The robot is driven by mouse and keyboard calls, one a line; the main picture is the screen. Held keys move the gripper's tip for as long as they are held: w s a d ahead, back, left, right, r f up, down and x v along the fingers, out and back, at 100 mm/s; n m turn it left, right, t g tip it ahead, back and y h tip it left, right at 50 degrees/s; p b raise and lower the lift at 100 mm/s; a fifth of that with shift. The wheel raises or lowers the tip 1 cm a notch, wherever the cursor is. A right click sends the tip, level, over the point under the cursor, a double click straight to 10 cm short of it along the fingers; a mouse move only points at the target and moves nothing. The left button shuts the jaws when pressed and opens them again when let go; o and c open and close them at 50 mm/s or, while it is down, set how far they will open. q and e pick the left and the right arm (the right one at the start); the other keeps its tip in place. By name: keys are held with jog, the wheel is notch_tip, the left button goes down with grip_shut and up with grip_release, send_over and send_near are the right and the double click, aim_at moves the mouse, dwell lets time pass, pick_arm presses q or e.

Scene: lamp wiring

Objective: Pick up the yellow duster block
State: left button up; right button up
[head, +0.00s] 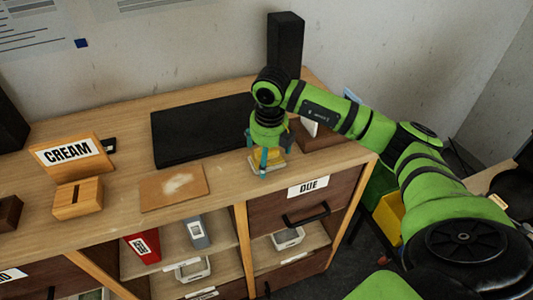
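The yellow duster block (272,157), with a pale base, is near the front edge of the wooden counter, right of the black mat. My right gripper (267,158) points down over it. One teal finger shows in front of the block, and the wrist and gripper hide part of its top and back. I cannot tell whether the fingers press on the block or stand apart from it, or whether the block rests on the counter. My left gripper is not in view.
A black mat (195,132) lies left of the gripper. A tan board with a white smudge (172,187) lies at the front. A black upright box (285,45) stands behind. A DUE drawer (310,205) is below.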

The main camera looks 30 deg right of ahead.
jog(key=shift+s, duration=0.1)
jog(key=c, duration=1.3)
jog(key=shift+r+b, duration=0.45)
jog(key=shift+r, duration=0.1)
notch_tip(320, 180, up, 3)
jog(key=shift+b, duration=0.8)
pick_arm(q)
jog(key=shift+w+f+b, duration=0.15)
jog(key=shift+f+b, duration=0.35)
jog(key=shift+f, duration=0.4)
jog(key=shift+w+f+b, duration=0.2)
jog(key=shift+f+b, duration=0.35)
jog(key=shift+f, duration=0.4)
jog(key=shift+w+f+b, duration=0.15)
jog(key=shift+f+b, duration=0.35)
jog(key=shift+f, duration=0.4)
pick_arm(e)
jog(key=shift+s+d+r, duration=1.15)
jog(key=shift+s+d, duration=0.15)
jog(key=shift+s, duration=0.1)
jog(key=shift+s+d+r, duration=1.2)
jog(key=shift+s+d, duration=0.15)
jog(key=shift+s, duration=0.1)
jog(key=shift+s+d+r, duration=1.15)
jog(key=shift+s+d, duration=0.15)
jog(key=shift+s, duration=0.1)
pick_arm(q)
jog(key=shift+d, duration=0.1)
